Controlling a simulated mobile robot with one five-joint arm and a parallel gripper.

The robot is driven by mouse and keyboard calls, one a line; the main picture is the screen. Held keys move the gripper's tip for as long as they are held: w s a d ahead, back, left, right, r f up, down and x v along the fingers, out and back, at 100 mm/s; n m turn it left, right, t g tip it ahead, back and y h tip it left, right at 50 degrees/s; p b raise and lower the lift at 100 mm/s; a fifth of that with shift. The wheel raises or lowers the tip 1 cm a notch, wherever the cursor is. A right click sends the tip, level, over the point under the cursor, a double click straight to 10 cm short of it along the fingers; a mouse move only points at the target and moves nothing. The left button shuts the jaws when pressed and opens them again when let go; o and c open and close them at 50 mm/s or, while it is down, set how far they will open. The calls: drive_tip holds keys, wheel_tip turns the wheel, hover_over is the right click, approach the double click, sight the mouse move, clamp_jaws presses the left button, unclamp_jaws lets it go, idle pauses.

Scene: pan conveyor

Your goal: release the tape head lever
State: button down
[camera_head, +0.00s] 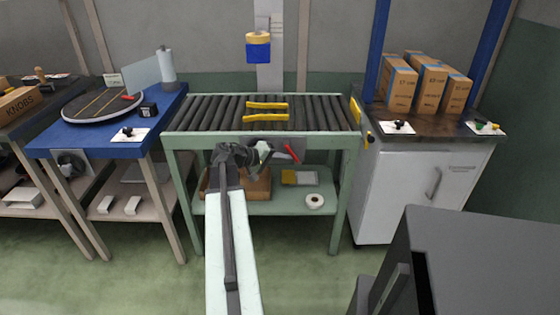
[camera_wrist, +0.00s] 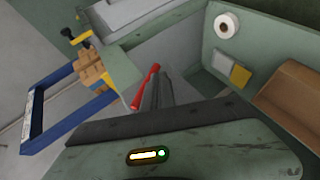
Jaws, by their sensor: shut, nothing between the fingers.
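A red lever (camera_head: 291,153) sits on the front of the green roller conveyor, under its front edge. It also shows in the wrist view (camera_wrist: 146,87), slanting beside my fingertips. My gripper (camera_head: 268,152) is in front of the conveyor, just left of the lever in the head view. Its dark fingers are shut and empty in the wrist view (camera_wrist: 158,90). The lever is very close to them; I cannot tell whether they touch. A blue tape head (camera_head: 258,52) with a yellow top is on the pale column behind the conveyor.
Two yellow bars (camera_head: 266,118) lie across the conveyor rollers (camera_head: 205,113). The lower shelf holds a white roll (camera_head: 314,201) and a brown box (camera_head: 257,186). A blue table (camera_head: 85,137) stands left, a white cabinet (camera_head: 400,200) right. A dark grey block (camera_head: 480,255) is front right.

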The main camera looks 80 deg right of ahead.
drive_tip(key=shift+s+d, duration=0.15)
drive_tip(key=shift+s, duration=0.55)
